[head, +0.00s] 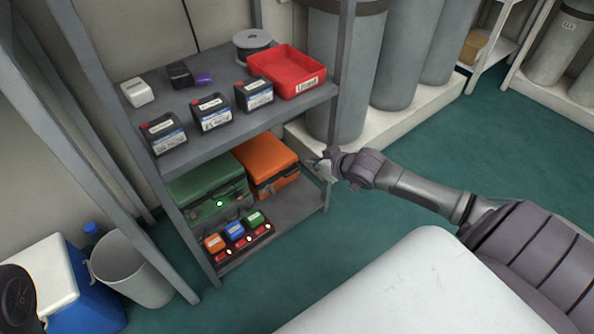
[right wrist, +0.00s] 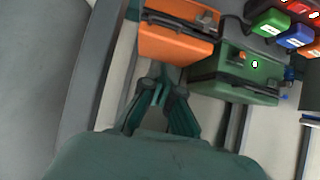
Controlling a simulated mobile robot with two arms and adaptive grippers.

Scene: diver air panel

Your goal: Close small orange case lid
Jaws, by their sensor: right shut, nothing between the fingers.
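The small orange case (head: 266,160) stands on the lower shelf, right of the green case (head: 206,188). Its lid looks down on the body; I cannot tell whether it is latched. My right gripper (head: 322,168) is just right of the orange case, by the shelf's right post. In the right wrist view the orange case (right wrist: 176,42) is just beyond the fingertips of my right gripper (right wrist: 158,92), which is shut and empty. The green case (right wrist: 236,76) is to its right there. My left gripper is not in view.
The shelf post (head: 334,120) stands close to my right gripper. Small orange, blue and green boxes sit at the lower shelf's front. The upper shelf (head: 215,148) above holds black boxes and a red tray (head: 285,72). Grey cylinders (head: 335,90) stand behind. Green floor at right is free.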

